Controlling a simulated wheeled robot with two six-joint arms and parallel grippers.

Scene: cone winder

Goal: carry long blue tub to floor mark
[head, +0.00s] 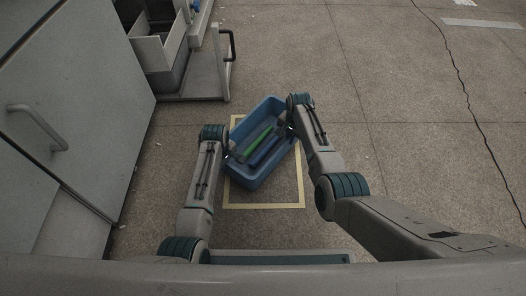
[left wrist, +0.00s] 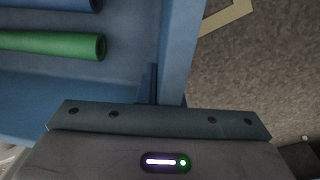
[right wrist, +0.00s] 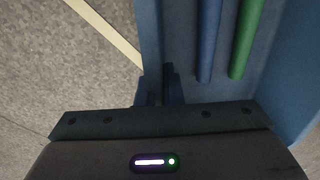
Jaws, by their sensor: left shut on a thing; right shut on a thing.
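The long blue tub (head: 250,177) is in the middle of the head view, turned at a slant over the floor mark, a pale yellow taped rectangle (head: 265,206). A green tube (head: 258,143) and a blue tube (head: 265,150) lie inside it. My left gripper (head: 229,153) is shut on the tub's left wall, which also shows in the left wrist view (left wrist: 181,50). My right gripper (head: 285,128) is shut on the tub's right wall, also in the right wrist view (right wrist: 150,40). I cannot tell whether the tub touches the floor.
A grey cabinet (head: 75,90) with a handle stands at the left. A machine or cart (head: 190,70) with a black handle stands at the upper left. The concrete floor (head: 420,120) to the right is open, with a dark crack line.

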